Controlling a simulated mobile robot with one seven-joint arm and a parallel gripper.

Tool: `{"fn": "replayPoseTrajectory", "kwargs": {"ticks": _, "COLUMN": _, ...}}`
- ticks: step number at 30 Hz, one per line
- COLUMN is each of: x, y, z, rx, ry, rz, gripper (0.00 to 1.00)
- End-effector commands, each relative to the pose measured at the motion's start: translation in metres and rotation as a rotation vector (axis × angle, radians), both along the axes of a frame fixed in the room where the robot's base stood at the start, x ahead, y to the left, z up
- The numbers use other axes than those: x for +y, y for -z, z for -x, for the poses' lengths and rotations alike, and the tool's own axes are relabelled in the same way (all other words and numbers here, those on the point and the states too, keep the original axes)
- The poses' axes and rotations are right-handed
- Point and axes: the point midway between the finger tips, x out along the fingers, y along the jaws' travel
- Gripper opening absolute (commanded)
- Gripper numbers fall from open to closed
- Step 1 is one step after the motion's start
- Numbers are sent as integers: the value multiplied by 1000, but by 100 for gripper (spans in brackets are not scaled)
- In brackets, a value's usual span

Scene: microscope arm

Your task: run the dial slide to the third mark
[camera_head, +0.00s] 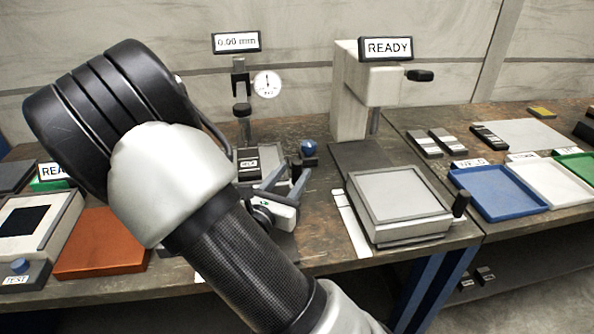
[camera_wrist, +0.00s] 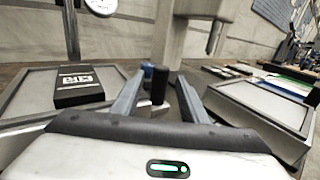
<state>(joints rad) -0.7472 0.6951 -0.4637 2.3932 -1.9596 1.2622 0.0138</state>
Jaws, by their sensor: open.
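The dial gauge (camera_head: 267,84) hangs on a dark stand under a display reading 0.00 mm (camera_head: 237,42). Below it is the slide's grey plate (camera_head: 272,158), bearing a dark labelled block (camera_head: 249,166). In the wrist view the plate (camera_wrist: 30,92) and block (camera_wrist: 78,86) are at left. My gripper (camera_head: 296,171) is open at the plate's right side, beside a blue ball knob (camera_head: 308,148). In the wrist view a black upright handle (camera_wrist: 160,84) shows between the open fingers (camera_wrist: 162,92), apparently untouched. The slide's marks are hidden or too small to read.
A pale press with a READY sign (camera_head: 387,48) stands at right. Its grey stage (camera_head: 400,203) has a black handle (camera_head: 461,204), with a white marked strip (camera_head: 351,222) on its left. Blue (camera_head: 497,192) and white trays lie farther right. An orange plate (camera_head: 100,243) lies left.

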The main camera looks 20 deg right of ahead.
Motion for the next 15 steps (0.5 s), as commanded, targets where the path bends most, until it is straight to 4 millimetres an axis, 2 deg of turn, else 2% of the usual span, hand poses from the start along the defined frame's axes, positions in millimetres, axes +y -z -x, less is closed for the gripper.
{"fn": "replayPoseTrajectory", "kwargs": {"ticks": 6, "x": -20, "y": 1, "z": -19, "rx": -1, "ry": 1, "rz": -1, "gripper": 40}}
{"fn": "replayPoseTrajectory", "kwargs": {"ticks": 15, "x": -24, "y": 0, "z": -24, "rx": 1, "ry": 0, "rz": 0, "gripper": 40}}
